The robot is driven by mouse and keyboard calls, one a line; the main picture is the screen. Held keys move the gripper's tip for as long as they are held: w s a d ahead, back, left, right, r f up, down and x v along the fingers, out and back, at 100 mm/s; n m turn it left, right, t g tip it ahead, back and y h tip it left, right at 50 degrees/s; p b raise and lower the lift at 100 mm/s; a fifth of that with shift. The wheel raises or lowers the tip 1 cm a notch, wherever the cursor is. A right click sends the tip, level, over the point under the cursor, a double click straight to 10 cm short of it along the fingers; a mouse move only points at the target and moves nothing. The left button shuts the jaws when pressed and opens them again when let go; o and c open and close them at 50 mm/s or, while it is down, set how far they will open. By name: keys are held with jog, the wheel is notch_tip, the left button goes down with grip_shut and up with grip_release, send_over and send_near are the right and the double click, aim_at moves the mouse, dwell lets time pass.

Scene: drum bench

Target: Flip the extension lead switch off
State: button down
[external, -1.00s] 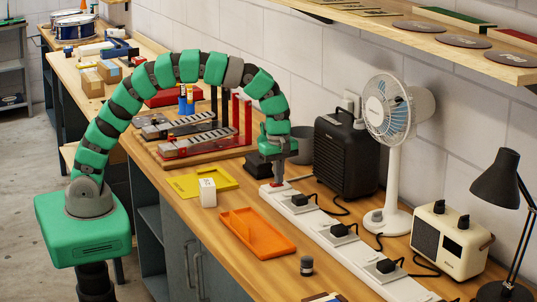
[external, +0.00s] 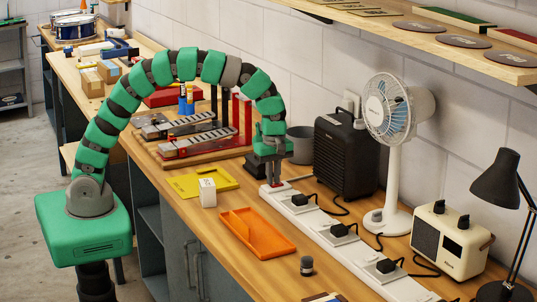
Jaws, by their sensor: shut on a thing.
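The white extension lead (external: 357,260) runs along the bench from the middle to the front right, with several black plugs in it. Its red switch (external: 279,185) is at the far end, partly hidden by my gripper. My gripper (external: 273,182) points down over that end, with its fingers shut at the switch. The fingertips are small here, and which way the switch is tipped cannot be made out.
A black speaker-like box (external: 345,157), a white fan (external: 394,150) and a cream radio (external: 450,240) stand behind the lead. An orange tray (external: 268,240), white block (external: 207,193) and yellow tray (external: 187,187) lie in front. A grey cup (external: 301,145) is close behind my gripper.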

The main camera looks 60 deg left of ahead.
notch_tip(320, 180, up, 14)
jog(key=p, duration=0.1)
jog(key=shift+s+d+t+p, duration=0.1)
jog(key=shift+t+p, duration=0.3)
jog(key=shift+t, duration=0.1)
jog(key=shift+t, duration=0.3)
dwell(0.5)
jog(key=f, duration=0.4)
jog(key=w+f, duration=0.1)
jog(key=f, duration=0.8)
jog(key=shift+w+f, duration=0.35)
jog(key=shift+f, duration=0.05)
